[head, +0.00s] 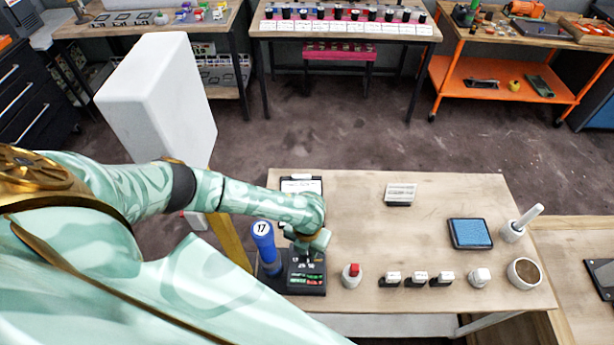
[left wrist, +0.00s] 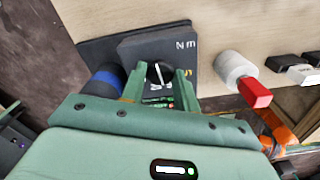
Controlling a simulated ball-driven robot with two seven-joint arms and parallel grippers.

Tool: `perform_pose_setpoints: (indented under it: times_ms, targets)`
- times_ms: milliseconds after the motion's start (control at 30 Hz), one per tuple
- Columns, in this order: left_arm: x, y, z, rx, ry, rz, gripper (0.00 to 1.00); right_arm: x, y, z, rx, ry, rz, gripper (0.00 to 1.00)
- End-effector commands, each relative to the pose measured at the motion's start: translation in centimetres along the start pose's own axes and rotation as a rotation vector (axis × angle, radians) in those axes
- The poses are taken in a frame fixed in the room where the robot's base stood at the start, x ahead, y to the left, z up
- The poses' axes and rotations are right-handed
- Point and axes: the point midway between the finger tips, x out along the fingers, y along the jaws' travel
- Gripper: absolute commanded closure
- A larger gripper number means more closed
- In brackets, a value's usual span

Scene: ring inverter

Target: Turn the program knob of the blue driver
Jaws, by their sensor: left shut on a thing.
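The blue driver (head: 264,243), with a round white label reading 17, stands at the left end of the workbench; its blue and black body also shows in the left wrist view (left wrist: 103,80). Beside it is a black control box (head: 312,280) with lit green and red marks; in the left wrist view the box (left wrist: 150,47) carries the letters Nm. The program knob (left wrist: 159,73) is dark with a white pointer line. My left gripper (left wrist: 160,88) reaches down over the box and is shut on the knob, a finger on each side. In the head view my gripper (head: 307,252) hides the knob.
A white cylinder with a red top (head: 352,275) stands close right of the box. Several black-and-white blocks (head: 415,280), a blue pad (head: 470,233), a white-handled tool (head: 520,222) and a round cup (head: 524,272) stand further right.

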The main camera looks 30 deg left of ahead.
Motion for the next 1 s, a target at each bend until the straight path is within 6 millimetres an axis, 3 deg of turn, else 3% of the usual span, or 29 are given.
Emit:
perform_pose_setpoints:
  times_ms: [400, 967, 1000]
  targets:
    - [-0.2, 0.0, 0.2, -0.203, -0.003, 0.000, 0.92, -1.4, 0.0, -0.2, 0.001, 0.001, 0.000, 0.64]
    - [-0.1, 0.0, 0.2, -0.233, -0.004, -0.001, 0.92, -1.5, -0.2, -0.3, 0.003, 0.002, -0.003, 0.64]
    - [-0.1, 0.0, 0.2, -0.233, -0.004, -0.001, 0.59, -1.5, -0.2, -0.3, 0.003, 0.002, -0.003, 0.64]
